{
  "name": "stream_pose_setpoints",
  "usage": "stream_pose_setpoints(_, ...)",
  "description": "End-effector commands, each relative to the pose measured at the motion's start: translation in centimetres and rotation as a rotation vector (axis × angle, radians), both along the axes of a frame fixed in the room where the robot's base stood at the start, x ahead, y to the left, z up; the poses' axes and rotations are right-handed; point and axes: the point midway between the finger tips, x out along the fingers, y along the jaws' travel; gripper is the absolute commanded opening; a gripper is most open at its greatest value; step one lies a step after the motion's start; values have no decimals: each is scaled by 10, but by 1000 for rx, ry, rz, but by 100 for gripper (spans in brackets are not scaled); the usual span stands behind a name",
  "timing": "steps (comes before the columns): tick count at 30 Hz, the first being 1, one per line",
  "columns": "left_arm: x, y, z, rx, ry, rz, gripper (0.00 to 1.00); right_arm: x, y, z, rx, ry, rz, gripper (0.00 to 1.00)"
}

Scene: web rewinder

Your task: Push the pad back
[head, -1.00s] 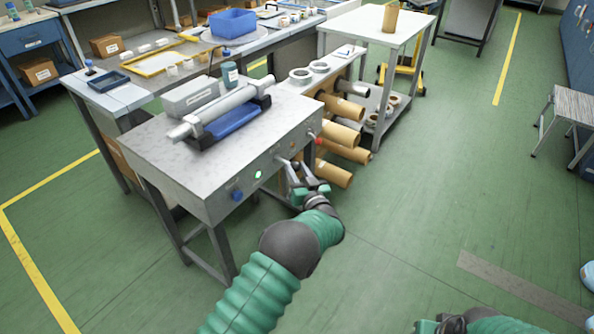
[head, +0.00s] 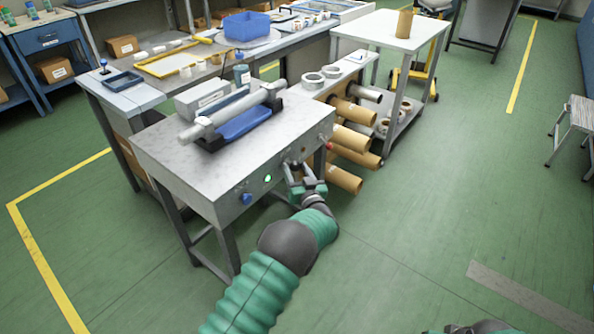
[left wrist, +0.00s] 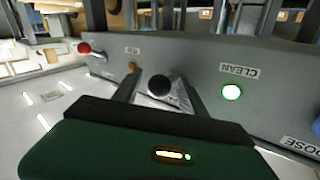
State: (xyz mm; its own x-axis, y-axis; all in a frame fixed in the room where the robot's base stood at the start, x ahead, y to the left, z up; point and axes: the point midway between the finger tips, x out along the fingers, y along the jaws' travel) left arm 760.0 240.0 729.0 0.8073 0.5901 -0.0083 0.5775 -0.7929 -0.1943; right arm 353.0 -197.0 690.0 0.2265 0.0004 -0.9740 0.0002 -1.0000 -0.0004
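The grey machine table (head: 180,165) carries a pale roller (head: 235,110) with a long blue piece (head: 245,122) along its front; I cannot tell if that is the pad. Its front panel holds controls, with a green-lit button (head: 267,178) and a blue knob (head: 247,199). My left gripper (head: 292,172) is at this panel. In the left wrist view its fingers (left wrist: 157,88) stand apart on either side of a black round knob (left wrist: 158,85), with a partly hidden label beside it. Contact cannot be told. My right gripper (head: 465,328) barely shows at the bottom edge.
A red-tipped lever (left wrist: 86,48) and a lit green button (left wrist: 232,92) flank the knob on the panel. Cardboard tubes (head: 348,138) stick out right of the machine. A white table (head: 390,30) stands behind.

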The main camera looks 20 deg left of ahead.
Motion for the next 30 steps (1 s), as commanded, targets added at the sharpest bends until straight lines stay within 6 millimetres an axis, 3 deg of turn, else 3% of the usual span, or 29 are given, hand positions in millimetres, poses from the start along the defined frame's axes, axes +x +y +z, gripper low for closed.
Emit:
stream_pose_setpoints(18,0,0,5,4,-9,4,53,0,0,1,0,0,0,46)
stream_pose_setpoints(23,-4,-13,5,4,-9,1,53,0,0,0,0,0,0,46)
stream_pose_setpoints(29,-15,-43,5,2,-8,-1,53,0,0,0,0,0,0,46)
stream_pose_setpoints(30,-15,-39,5,3,-7,3,53,0,0,1,0,0,0,46)
